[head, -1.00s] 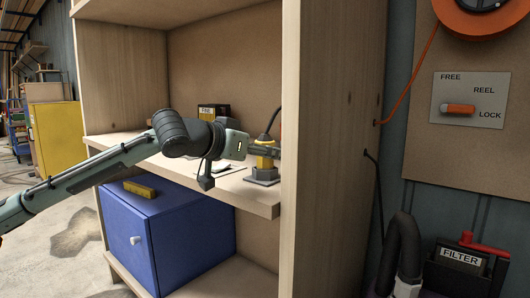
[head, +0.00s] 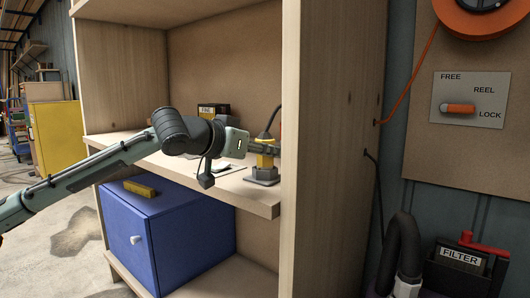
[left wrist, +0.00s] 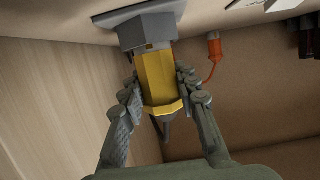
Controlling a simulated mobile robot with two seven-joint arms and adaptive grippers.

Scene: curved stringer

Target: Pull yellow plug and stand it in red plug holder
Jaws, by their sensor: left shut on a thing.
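The yellow plug (head: 265,161) stands upright on a grey base (head: 262,176) on the middle shelf, by the right side panel. A dark cable rises from its top. My left gripper (head: 267,150) reaches in from the left and is shut on the yellow plug. In the left wrist view, the fingers (left wrist: 158,98) lie on both sides of the plug (left wrist: 157,75), and its lower end meets the grey base (left wrist: 147,30). An orange-red piece on an orange cord (left wrist: 214,46) shows beyond; I cannot tell whether it is the red plug holder. My right gripper is out of view.
The wooden side panel (head: 330,150) stands close to the right of the plug. A dark box with a label (head: 213,111) and papers lie on the shelf behind my gripper. A blue cabinet (head: 180,235) with a yellow block (head: 140,189) on top stands below.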

